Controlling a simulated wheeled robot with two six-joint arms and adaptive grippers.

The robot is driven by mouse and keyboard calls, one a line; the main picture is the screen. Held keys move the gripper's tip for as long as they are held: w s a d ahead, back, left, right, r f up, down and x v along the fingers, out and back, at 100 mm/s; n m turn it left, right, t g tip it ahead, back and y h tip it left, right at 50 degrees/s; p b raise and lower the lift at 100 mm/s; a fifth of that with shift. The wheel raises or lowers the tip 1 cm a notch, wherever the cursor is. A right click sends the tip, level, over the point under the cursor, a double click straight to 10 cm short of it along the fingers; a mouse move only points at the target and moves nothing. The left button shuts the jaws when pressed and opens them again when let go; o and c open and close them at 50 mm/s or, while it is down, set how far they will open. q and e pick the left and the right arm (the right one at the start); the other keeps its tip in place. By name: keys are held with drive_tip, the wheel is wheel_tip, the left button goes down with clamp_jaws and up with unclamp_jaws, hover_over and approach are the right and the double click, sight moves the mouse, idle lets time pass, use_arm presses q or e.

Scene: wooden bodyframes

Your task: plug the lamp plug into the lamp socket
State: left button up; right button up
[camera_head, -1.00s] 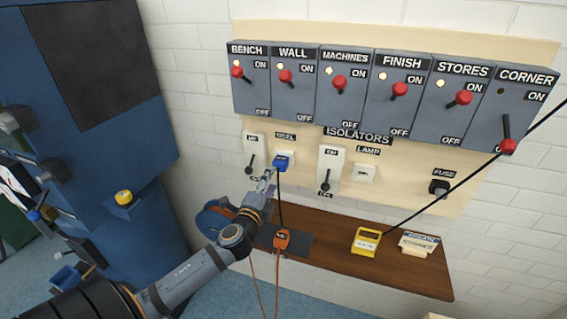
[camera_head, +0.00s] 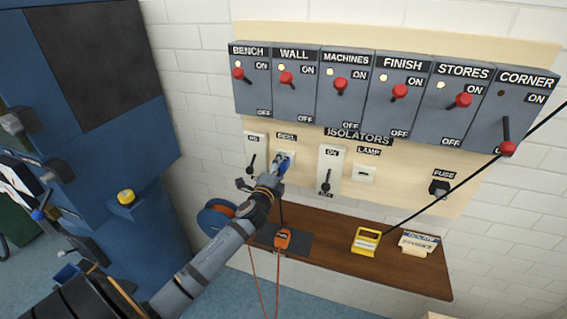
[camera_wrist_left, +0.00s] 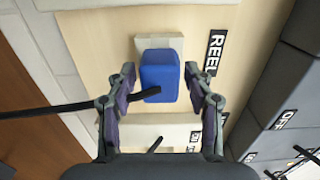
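A blue plug (camera_wrist_left: 160,76) sits in the socket labelled REEL in the left wrist view, with a black cord running from it. In the head view the blue plug (camera_head: 284,160) is partly hidden by my left gripper (camera_head: 277,172). My left gripper (camera_wrist_left: 160,88) is open, with one finger on each side of the plug and gaps showing. The white lamp socket (camera_head: 364,174) under the LAMP label is empty. No plug is labelled as the lamp plug. An orange connector (camera_head: 282,239) lies on the dark mat below. My right gripper is not in view.
White switch boxes (camera_head: 256,157) and (camera_head: 328,171) flank the sockets. A yellow object (camera_head: 366,242) with a black cable stands on the brown shelf (camera_head: 335,255), beside small signs (camera_head: 418,243). A cable reel (camera_head: 217,217) is below left. Grey isolators (camera_head: 392,100) are above.

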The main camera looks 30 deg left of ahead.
use_arm(q)
clamp_jaws()
drive_tip(key=shift+v, duration=0.8)
drive_tip(key=shift+v, duration=1.1)
drive_tip(key=x, duration=0.3)
drive_tip(key=shift+w, duration=0.25)
drive_tip(key=shift+s, duration=0.1)
